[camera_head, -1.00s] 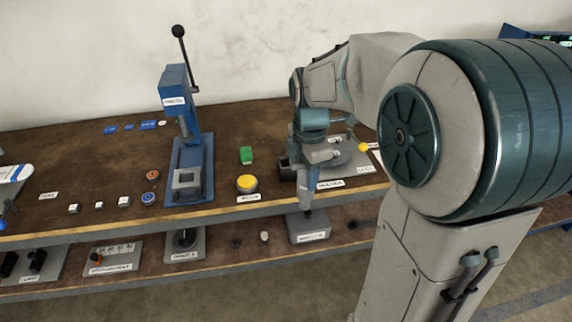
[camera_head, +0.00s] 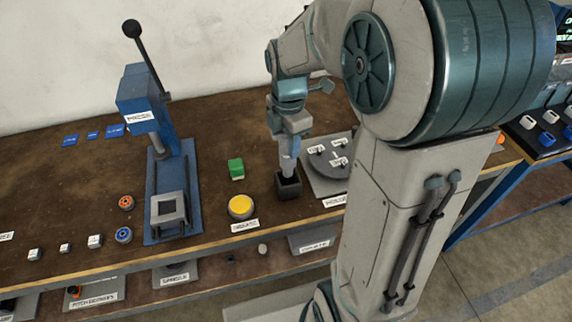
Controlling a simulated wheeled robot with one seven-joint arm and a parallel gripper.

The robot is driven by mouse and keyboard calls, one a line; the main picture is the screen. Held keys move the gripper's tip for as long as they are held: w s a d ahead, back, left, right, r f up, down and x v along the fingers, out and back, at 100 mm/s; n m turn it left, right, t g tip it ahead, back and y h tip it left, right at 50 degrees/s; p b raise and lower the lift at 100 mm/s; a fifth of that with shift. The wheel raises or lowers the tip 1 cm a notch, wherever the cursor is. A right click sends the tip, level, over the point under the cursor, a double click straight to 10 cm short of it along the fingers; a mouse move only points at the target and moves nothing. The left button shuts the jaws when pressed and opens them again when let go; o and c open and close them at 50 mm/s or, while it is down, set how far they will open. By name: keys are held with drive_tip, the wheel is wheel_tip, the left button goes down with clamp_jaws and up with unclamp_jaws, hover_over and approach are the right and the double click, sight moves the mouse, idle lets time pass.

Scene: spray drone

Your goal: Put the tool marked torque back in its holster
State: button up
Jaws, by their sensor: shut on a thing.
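My gripper (camera_head: 289,153) points straight down over the work table (camera_head: 60,190) and is shut on a slim tool (camera_head: 288,172). Only a short dark part of the tool shows below my fingers. Its label cannot be read, so I cannot tell from here that it says torque. A dark square open-topped holder (camera_head: 289,189) stands on the table directly below my gripper. The tool's lower end reaches its opening; how deep it sits inside is hidden.
A green block (camera_head: 236,169) and a yellow round button (camera_head: 241,207) are left of the holder. A blue press (camera_head: 163,180) stands further left. A grey plate with a round disc (camera_head: 326,162) is close on the right. A lower shelf (camera_head: 215,259) runs below the table.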

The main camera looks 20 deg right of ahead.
sight(288, 162)
drive_tip(key=shift+f, duration=3.25)
drive_tip(key=shift+f, duration=0.1)
drive_tip(key=shift+f, duration=0.15)
drive_tip(key=o, duration=1.1)
drive_tip(key=shift+r, duration=0.2)
